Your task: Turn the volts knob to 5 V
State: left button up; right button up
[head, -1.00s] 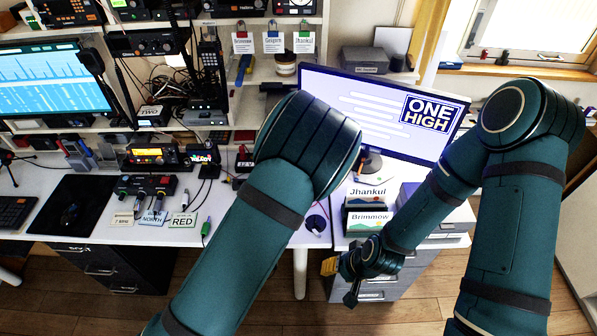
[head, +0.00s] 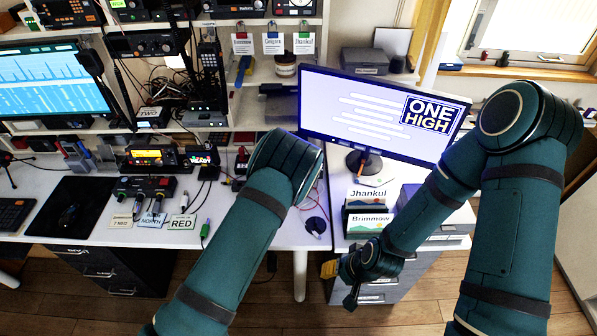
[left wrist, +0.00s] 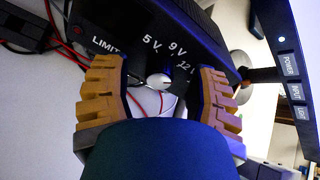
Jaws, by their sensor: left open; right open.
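The word LIMIT is printed to the left. I cannot tell which mark the knob points at. My left gripper (left wrist: 160,88) is open, with one ridged orange finger on each side of the knob. No contact with the knob is visible. In the head view my left arm hides that gripper. My right gripper (head: 352,288) is low in front of the drawer cabinet, away from the knob.
Red and black wires (left wrist: 65,45) run beside the box in the left wrist view. In the head view, a monitor (head: 385,115) stands behind my arms, and equipment shelves fill the left.

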dwell(0.3)
pick_arm(q)
grip_shut()
pick_arm(e)
jog(key=shift+f, duration=0.15)
